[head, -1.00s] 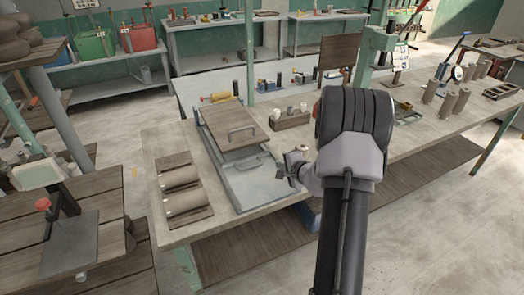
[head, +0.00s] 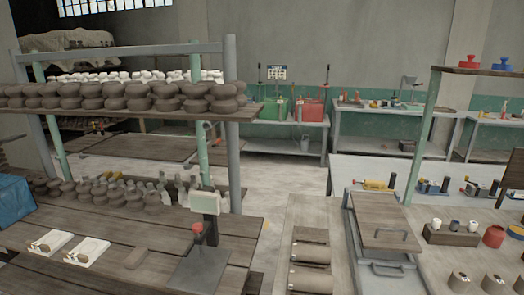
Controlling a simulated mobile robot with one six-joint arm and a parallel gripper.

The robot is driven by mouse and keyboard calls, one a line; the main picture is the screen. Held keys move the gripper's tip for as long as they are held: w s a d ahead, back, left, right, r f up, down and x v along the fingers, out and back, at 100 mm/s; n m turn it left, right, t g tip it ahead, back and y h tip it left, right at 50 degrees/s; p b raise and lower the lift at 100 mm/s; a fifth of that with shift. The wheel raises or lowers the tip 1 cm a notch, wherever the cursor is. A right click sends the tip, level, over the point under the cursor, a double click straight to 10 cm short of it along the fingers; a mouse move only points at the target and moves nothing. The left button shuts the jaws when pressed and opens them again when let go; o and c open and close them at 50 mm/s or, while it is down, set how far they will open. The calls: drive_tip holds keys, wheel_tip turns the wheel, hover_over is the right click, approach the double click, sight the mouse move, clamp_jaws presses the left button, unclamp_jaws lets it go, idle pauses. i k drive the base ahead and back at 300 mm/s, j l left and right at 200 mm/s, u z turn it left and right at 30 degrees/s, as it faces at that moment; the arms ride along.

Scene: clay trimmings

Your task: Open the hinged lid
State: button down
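A wooden panel with a grey bar handle (head: 391,236), which looks like the hinged lid (head: 378,208), lies flat over a long grey metal box (head: 354,235) on the workbench at the lower right. A second grey handle (head: 388,270) is on the box's grey front part, below the panel. The hinge itself cannot be made out. The box's near end is cut off by the bottom edge of the picture. My gripper and arm are out of view.
Clay rolls on boards (head: 309,255) lie left of the box. A wooden block with small cups (head: 452,234) and a red jar (head: 493,236) stand to its right. A shelf of clay pieces (head: 130,98) fills the left. Open floor (head: 285,178) shows behind.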

sight(382, 225)
drive_tip(key=i+l+z, duration=0.1)
drive_tip(key=i+z, duration=0.15)
drive_tip(key=i, duration=0.25)
drive_tip(key=i+z, duration=0.25)
drive_tip(key=i, duration=0.2)
